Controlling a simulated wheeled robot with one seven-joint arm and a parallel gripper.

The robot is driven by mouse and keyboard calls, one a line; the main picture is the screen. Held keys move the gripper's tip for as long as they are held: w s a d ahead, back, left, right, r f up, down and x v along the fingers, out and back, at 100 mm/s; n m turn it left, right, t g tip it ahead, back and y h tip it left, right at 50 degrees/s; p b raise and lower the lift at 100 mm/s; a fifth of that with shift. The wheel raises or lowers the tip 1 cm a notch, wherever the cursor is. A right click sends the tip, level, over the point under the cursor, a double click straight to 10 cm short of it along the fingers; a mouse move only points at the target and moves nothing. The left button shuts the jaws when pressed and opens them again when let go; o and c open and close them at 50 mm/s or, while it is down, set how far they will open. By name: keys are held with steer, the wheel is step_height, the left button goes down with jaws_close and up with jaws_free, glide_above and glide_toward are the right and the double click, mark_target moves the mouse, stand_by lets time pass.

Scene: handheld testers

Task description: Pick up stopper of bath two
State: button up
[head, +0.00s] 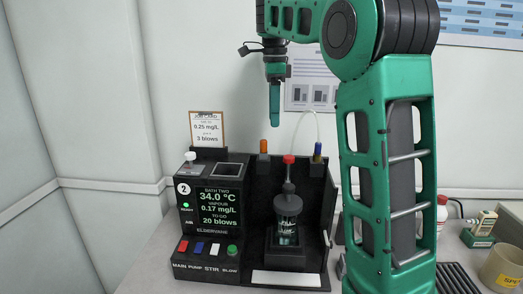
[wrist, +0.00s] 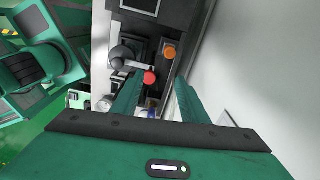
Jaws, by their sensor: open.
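The bath two unit (head: 255,168) is a black tester with a lit screen reading "BATH TWO" and a "2" badge. A dark-lidded glass vessel (head: 287,215) stands upright in its bay, with a small red piece (head: 289,159) on top. The red piece also shows in the wrist view (wrist: 150,77). I cannot tell for certain which piece is the stopper. My gripper (head: 274,120) points down, open and empty, above the back of the unit. In the wrist view its fingers (wrist: 160,80) appear either side of the line to the red piece, apart from it in height.
An orange-capped piece (head: 264,146) and a blue-and-yellow one (head: 317,150) stand behind the vessel. A thin clear tube (head: 305,117) arches at the blue one. A sign card (head: 207,129) stands at back left. My arm hides the counter to the right.

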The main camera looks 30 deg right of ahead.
mark_target(263, 140)
steer(key=shift+m, duration=0.9)
steer(key=shift+w+a+f, duration=0.3)
steer(key=shift+w+f, duration=0.2)
steer(key=shift+f, duration=1.1)
steer(key=shift+w+a+f, duration=0.35)
steer(key=shift+w+f, duration=0.1)
steer(key=shift+f, duration=1.15)
steer(key=shift+w+a+f, duration=0.3)
steer(key=shift+w+f, duration=0.2)
steer(key=shift+f, duration=1.1)
jaws_close()
